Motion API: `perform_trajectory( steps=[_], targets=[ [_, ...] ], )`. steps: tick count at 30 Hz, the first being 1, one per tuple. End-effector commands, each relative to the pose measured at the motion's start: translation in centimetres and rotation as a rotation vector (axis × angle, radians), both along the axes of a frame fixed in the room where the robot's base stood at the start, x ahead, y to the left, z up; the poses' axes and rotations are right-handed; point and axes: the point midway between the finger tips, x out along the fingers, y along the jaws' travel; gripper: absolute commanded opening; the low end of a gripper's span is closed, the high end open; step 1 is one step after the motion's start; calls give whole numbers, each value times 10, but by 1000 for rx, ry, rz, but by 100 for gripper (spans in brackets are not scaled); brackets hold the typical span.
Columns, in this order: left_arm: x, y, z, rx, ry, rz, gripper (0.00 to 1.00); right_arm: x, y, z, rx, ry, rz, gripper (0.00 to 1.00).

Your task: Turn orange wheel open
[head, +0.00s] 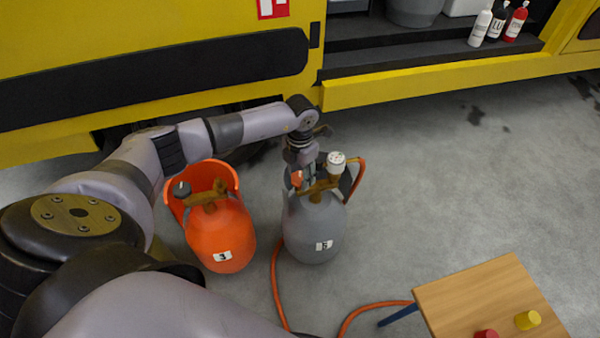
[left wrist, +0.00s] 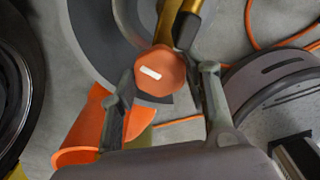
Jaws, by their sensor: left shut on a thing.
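The orange wheel (left wrist: 160,72) is a small faceted knob with a white mark on its top, on a brass valve. It belongs to the grey cylinder (head: 314,232), which stands upright on the floor. In the head view the wheel shows only as a bit of orange (head: 296,179) under my left gripper (head: 299,168). In the left wrist view my left gripper's two fingers stand on either side of the wheel, shut on it. My right gripper is not in view.
An orange cylinder (head: 222,234) with a dark knob stands close on the left. A white-topped fitting (head: 336,160) is beside the wheel. An orange hose (head: 277,290) lies on the floor. A wooden table (head: 480,290) is at lower right; a yellow vehicle (head: 430,79) is behind.

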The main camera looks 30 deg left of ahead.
Motion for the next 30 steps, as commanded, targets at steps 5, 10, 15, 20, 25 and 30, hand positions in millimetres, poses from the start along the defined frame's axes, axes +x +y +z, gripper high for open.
perform_trajectory(
  steps=[5, 10, 15, 20, 25, 30],
  targets=[
    [0, 0, 0, 1, -1, 0, 15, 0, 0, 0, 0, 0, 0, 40],
    [0, 0, 0, 1, -1, -1, 47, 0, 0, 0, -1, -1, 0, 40],
    [0, 0, 0, 1, -1, -1, 58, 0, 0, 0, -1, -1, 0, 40],
    [0, 0, 0, 1, 0, -1, 64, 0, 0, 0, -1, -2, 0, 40],
    [0, 0, 0, 0, 0, -1, 64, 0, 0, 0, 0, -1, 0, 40],
    [1, 0, 11, -1, -3, -1, 64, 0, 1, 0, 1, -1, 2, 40]
  ],
)
